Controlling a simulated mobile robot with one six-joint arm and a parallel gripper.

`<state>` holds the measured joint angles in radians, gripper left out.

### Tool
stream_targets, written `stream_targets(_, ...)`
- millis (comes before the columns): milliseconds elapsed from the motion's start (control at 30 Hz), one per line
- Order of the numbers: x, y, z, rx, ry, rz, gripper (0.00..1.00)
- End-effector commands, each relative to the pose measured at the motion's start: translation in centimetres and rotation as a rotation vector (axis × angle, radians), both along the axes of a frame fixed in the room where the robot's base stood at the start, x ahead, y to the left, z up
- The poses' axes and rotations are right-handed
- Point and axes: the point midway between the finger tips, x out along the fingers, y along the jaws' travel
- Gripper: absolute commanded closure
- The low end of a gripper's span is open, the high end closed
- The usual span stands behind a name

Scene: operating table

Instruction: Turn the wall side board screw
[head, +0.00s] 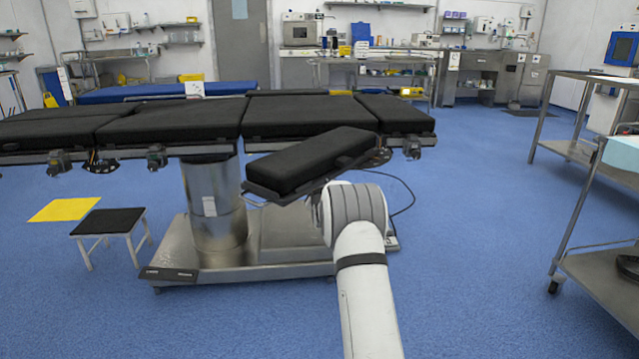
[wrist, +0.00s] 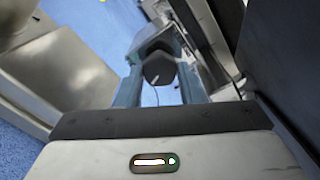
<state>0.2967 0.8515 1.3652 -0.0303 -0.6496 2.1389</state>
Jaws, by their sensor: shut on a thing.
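The operating table (head: 217,210) has black padded sections on a metal column. A side board (head: 312,158) with a black cushion hangs tilted at its near right end. My white arm reaches to it in the head view and hides my gripper there. In the wrist view my gripper (wrist: 159,84) has its two blue-grey fingers on either side of a dark round knob, which looks like the side board screw (wrist: 158,69). The gripper is shut on it. A thin pale rod or wire shows below the knob. The far side of the screw is hidden.
The table's metal base (head: 275,240) spreads low beneath the board. A small black-topped stool (head: 108,222) and a yellow mat (head: 65,209) lie to the left. Metal shelving carts (head: 600,270) stand at the right. Blue floor is clear between table and carts.

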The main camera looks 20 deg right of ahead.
Motion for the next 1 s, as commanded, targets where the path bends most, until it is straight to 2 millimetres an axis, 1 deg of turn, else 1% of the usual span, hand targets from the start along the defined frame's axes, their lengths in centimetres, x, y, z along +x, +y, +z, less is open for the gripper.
stream_targets(33,-0.25,-0.47,-0.63,0.033,0.003,-0.008,0.89)
stream_targets(200,-0.25,-0.47,-0.67,0.113,-0.021,-0.008,0.89)
stream_targets(400,-0.25,-0.49,-0.7,0.165,-0.035,-0.009,0.89)
stream_targets(900,-0.26,-0.51,-0.76,0.18,-0.038,-0.009,0.89)
stream_targets(933,-0.26,-0.51,-0.76,0.18,-0.038,-0.009,0.64)
stream_targets(1000,-0.23,-0.45,-0.69,0.179,-0.04,-0.008,0.59)
